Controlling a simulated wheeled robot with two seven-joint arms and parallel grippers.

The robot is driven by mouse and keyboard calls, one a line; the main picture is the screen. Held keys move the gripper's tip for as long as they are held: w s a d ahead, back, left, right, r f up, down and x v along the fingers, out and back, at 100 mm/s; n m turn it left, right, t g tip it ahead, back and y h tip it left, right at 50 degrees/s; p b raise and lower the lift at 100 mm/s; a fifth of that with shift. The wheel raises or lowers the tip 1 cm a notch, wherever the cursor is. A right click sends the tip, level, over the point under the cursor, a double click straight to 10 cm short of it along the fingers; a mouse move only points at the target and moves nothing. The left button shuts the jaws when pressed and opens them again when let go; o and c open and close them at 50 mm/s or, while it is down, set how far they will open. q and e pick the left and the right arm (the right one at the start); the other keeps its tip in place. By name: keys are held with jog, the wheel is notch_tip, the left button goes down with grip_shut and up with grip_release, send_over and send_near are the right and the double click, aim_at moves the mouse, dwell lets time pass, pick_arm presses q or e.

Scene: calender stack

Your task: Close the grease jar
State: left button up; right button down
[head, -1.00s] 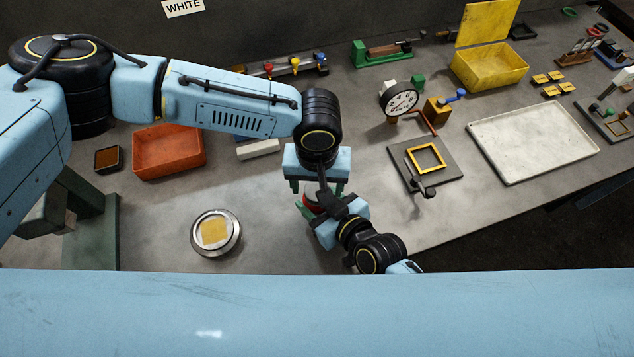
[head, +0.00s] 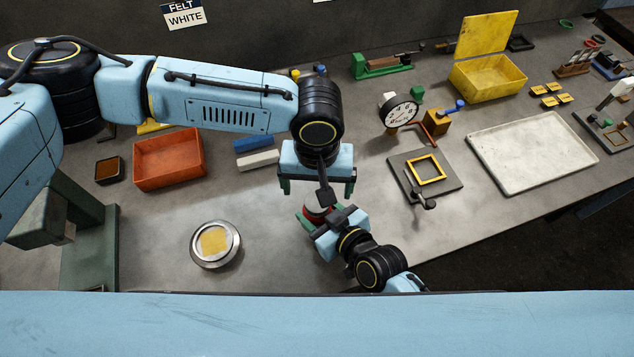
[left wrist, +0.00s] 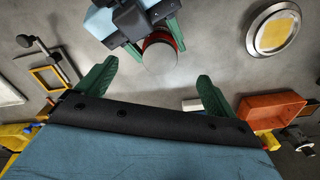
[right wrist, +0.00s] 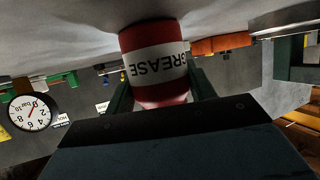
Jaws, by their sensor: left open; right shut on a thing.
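The red grease jar (right wrist: 155,65) with a white GREASE label shows upside down in the right wrist view. My right gripper (head: 322,222) is shut on it near the front of the bench. In the left wrist view the jar (left wrist: 177,38) shows a pale grey round top (left wrist: 159,56). I cannot tell whether that top is a seated lid. My left gripper (head: 318,188) is open above and just behind the jar in the head view. Its fingers (left wrist: 153,78) are empty and apart from the jar.
A round metal dish (head: 237,246) with a yellow patch is left of the jar. An orange tray (head: 196,176) and blue and white bars (head: 255,152) lie behind. A dial gauge (head: 388,113) and a plate with a yellow frame (head: 400,165) stand right. The bench between dish and jar is clear.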

pick_arm(q)
notch_tip(320, 180, up, 12)
dwell(0.6)
pick_arm(e)
jog(key=shift+c, duration=2.2)
grip_release()
pick_arm(q)
jog(key=shift+r+p, duration=0.35)
jog(key=shift+p, duration=0.05)
pick_arm(e)
jog(key=v, duration=1.3)
jog(key=shift+d, duration=0.25)
jog(key=shift+s, duration=0.1)
